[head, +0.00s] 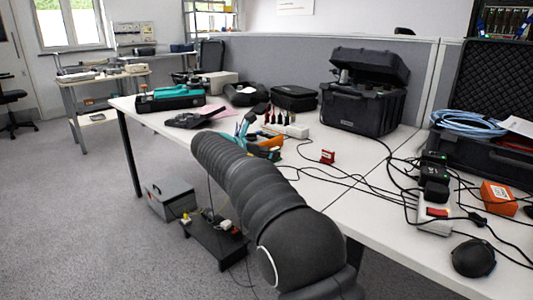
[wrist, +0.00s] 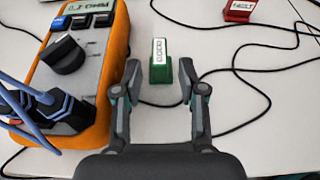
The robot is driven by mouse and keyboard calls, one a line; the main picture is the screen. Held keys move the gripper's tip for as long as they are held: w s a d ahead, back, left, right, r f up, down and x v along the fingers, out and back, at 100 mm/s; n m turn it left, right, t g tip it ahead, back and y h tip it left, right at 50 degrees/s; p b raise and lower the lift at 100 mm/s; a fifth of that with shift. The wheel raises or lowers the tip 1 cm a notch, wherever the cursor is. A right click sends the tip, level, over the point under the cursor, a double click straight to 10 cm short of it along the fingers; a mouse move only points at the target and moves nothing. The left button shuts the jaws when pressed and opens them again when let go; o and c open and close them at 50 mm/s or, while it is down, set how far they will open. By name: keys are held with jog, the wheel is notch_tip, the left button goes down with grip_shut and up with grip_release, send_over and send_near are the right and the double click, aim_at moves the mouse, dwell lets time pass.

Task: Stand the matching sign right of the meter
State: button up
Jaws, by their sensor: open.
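The orange meter (wrist: 88,75), with a dark dial and a small display, lies at the left in the wrist view; blue leads plug into it. In the head view the meter (head: 268,143) is partly hidden by my arm. A small green sign (wrist: 160,73) with a white lettered face is right of the meter, between my fingertips. My gripper (wrist: 160,82) is open, with a gap visible on both sides of the sign. The green sign is not clear in the head view. A red sign (wrist: 239,11) is farther off at upper right, and stands on the table (head: 328,157).
Black cables (wrist: 258,85) run over the white table right of my gripper. A black case (head: 362,108) stands at the back.

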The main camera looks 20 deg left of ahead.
jog(key=shift+s+a+r, duration=0.1)
jog(key=shift+s+r, duration=0.05)
jog(key=shift+r, duration=0.05)
jog(key=v, duration=1.1)
jog(key=shift+s, duration=0.25)
jog(key=shift+a+r, duration=0.1)
